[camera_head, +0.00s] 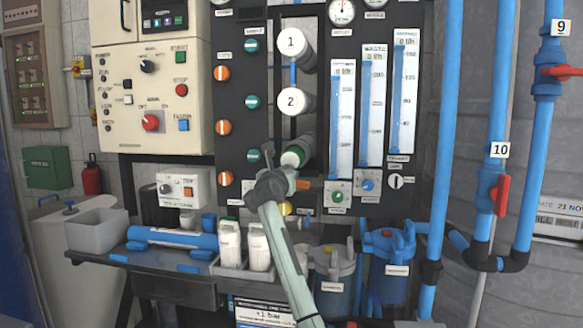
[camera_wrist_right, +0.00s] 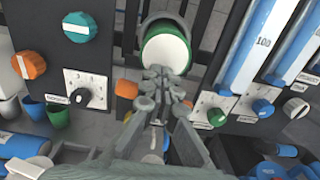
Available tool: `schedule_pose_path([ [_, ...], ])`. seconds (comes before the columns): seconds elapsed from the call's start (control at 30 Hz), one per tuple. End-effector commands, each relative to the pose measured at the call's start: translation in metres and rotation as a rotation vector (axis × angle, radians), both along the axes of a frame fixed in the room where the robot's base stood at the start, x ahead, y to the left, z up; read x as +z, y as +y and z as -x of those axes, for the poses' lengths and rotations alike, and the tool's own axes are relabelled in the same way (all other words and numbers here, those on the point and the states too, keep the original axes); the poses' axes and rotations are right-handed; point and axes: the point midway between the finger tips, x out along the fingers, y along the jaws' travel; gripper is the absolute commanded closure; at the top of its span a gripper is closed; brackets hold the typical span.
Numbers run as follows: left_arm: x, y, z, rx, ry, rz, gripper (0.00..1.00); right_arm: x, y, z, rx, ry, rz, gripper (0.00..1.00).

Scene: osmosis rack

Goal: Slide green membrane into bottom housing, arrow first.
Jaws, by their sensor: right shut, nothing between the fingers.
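The green membrane (camera_head: 293,158) shows as a short green-rimmed end at the front of the bottom housing (camera_head: 308,141), below the white caps marked 1 and 2. In the right wrist view the membrane's pale round end with its green rim (camera_wrist_right: 166,50) faces me; the rest of it and any arrow are hidden. My right gripper (camera_head: 284,174) is just below and in front of this end. In the right wrist view its fingertips (camera_wrist_right: 159,73) are shut and empty, close to the lower edge of the end face; I cannot tell whether they touch. My left gripper is out of view.
Three blue-scaled flow meters (camera_head: 372,105) stand right of the housings. Orange and green knobs (camera_head: 223,128) line the panel at left. White bottles (camera_head: 230,243), a grey bin (camera_head: 96,230) and a blue tube (camera_head: 172,238) are on the bench below.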

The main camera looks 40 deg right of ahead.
Motion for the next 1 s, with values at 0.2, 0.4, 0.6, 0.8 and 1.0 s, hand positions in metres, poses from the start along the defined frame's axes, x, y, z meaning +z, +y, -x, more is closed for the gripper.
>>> schedule_pose_path([
  [0.2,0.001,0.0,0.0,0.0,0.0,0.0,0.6,0.0,-0.007,-0.006,-0.001,0.0,0.0,1.0],
  [0.4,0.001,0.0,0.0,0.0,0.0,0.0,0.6,0.0,-0.014,-0.011,-0.001,-0.001,0.001,1.0],
  [0.6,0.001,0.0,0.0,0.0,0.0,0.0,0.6,0.0,-0.02,-0.016,-0.002,0.0,0.0,1.0],
  [0.8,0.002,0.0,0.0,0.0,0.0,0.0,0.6,0.0,-0.021,-0.018,0.0,0.0,0.001,1.0],
  [1.0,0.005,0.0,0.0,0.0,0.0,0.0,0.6,0.0,-0.007,-0.007,0.002,0.0,0.0,1.0],
])
